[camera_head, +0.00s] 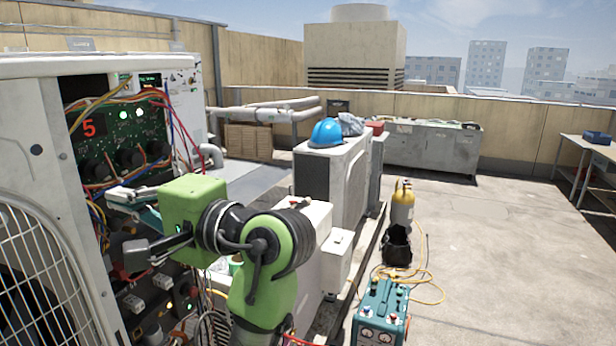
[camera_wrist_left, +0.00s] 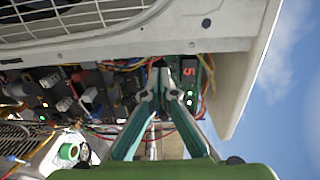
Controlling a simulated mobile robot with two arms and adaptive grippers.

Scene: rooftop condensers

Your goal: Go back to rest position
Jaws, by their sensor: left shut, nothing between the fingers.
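My left gripper (camera_head: 118,195) is in front of the open condenser unit (camera_head: 50,130) at the left of the head view. Its teal fingers are closed together and empty; they also show in the left wrist view (camera_wrist_left: 160,78). The fingertips are close to the wiring below the green circuit board (camera_head: 125,127), which has a red "5" display (camera_head: 89,128). I cannot tell whether they touch anything. My green forearm and wrist hide part of the cabinet's lower right. My right gripper is not in view.
Loose wires and cables surround the cabinet opening. A condenser (camera_head: 335,180) with a blue helmet (camera_head: 326,133) on it stands beyond my arm. A teal gauge case (camera_head: 380,313) and a yellow-topped cylinder (camera_head: 402,205) stand on the floor. Open floor (camera_head: 500,250) lies to the right.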

